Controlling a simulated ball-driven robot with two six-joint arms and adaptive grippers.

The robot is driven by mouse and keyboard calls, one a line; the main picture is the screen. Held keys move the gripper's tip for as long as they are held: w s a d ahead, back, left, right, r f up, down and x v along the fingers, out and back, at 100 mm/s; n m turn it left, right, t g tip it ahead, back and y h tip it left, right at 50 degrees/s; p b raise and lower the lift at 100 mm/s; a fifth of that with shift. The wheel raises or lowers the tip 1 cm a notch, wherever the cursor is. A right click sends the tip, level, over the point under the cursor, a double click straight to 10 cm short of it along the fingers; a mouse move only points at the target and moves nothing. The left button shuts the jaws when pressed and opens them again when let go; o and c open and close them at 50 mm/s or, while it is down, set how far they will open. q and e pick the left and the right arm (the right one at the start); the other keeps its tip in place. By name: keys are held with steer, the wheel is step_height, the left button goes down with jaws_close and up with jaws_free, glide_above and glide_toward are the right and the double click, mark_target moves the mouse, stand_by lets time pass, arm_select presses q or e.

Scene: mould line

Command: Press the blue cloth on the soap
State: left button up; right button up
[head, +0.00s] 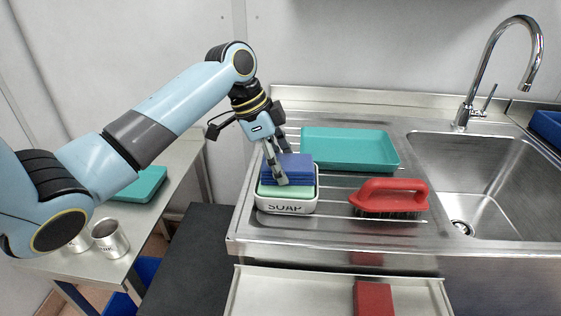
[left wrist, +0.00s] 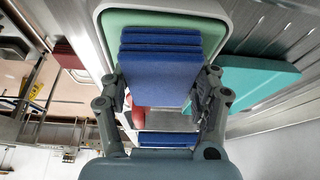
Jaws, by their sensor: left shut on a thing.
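The blue cloth (head: 287,169) is a folded stack of several layers. My left gripper (head: 278,164) is shut on it, with the fingers on either side. The cloth is over the green soap (head: 286,191), which fills the white dish (head: 287,207) marked SOAP on the steel drainboard. In the left wrist view the cloth (left wrist: 160,65) sits between the fingers (left wrist: 163,100), and part of the soap (left wrist: 150,20) shows past it. Cloth and soap look touching or very close; I cannot tell which. My right gripper is out of view.
A teal tray (head: 350,149) lies behind the dish. A red brush (head: 390,197) lies to its right, before the sink (head: 475,180) and tap (head: 500,60). Below is an open drawer (head: 300,295) with a red block (head: 373,298). Metal cups (head: 110,240) stand on the left table.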

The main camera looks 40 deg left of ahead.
arm_select(q)
steer(key=shift+s+f+p, duration=0.1)
steer(key=shift+f+p, duration=0.05)
steer(key=shift+p, duration=0.2)
stand_by(1.2)
step_height(320, 180, up, 7)
steer(key=p, duration=0.7)
steer(key=shift+r+p, duration=0.2)
steer(key=shift+p, duration=0.15)
steer(key=shift+f, duration=0.1)
